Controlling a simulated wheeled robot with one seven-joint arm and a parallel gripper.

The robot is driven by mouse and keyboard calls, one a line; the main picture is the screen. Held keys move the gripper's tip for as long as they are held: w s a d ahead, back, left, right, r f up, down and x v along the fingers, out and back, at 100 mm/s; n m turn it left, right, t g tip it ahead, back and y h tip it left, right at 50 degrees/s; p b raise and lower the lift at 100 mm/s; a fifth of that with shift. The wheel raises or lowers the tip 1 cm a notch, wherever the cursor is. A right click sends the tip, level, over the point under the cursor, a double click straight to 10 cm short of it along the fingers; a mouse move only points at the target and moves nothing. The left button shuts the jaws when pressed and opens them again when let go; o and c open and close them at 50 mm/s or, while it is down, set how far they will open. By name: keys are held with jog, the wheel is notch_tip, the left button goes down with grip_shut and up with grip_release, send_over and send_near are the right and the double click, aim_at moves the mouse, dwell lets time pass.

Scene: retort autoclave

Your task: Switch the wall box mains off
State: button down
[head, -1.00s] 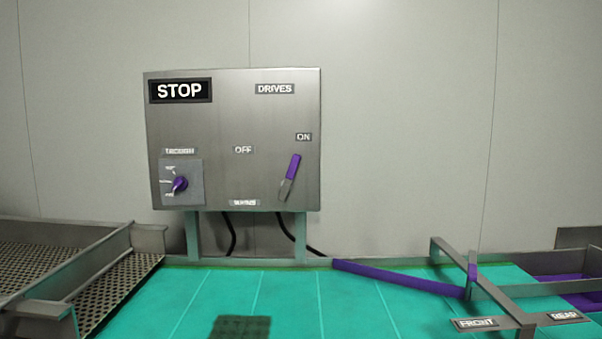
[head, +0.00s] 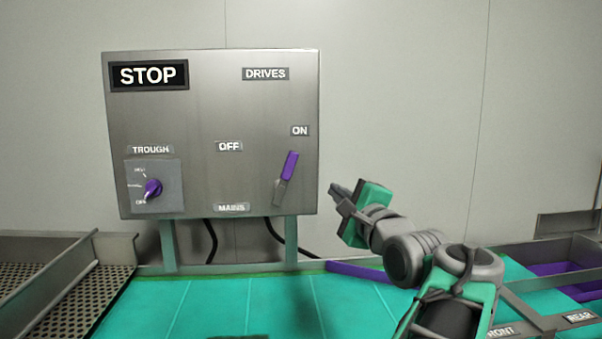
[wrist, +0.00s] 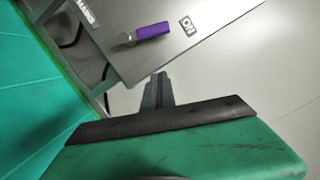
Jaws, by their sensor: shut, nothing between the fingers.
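The grey metal wall box (head: 205,110) stands on two legs against the wall. Its mains lever (head: 287,178) has a purple grip and leans up toward the ON label (head: 300,131). The OFF label (head: 229,146) is to the left of the lever. The MAINS label (head: 231,208) is at the bottom. My gripper (head: 335,190) is shut and empty, just right of the box and apart from the lever. In the wrist view the shut fingers (wrist: 157,80) point toward the box's edge, with the purple lever (wrist: 152,31) beyond them.
A purple TROUGH knob (head: 153,188) sits at the box's lower left, under a STOP plate (head: 149,75). A perforated metal tray (head: 70,300) is at the left. A purple bar (head: 355,270) lies low behind my arm. The wall right of the box is bare.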

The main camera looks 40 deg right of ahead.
aim_at(285, 178)
jog(key=w+r+p, duration=0.2)
jog(key=w+p, duration=0.2)
jog(key=w, duration=0.7)
jog(key=shift+w+d+p, duration=0.2)
jog(key=shift+w+p, duration=0.05)
jog(key=shift+p, duration=0.15)
jog(key=shift+r, duration=0.15)
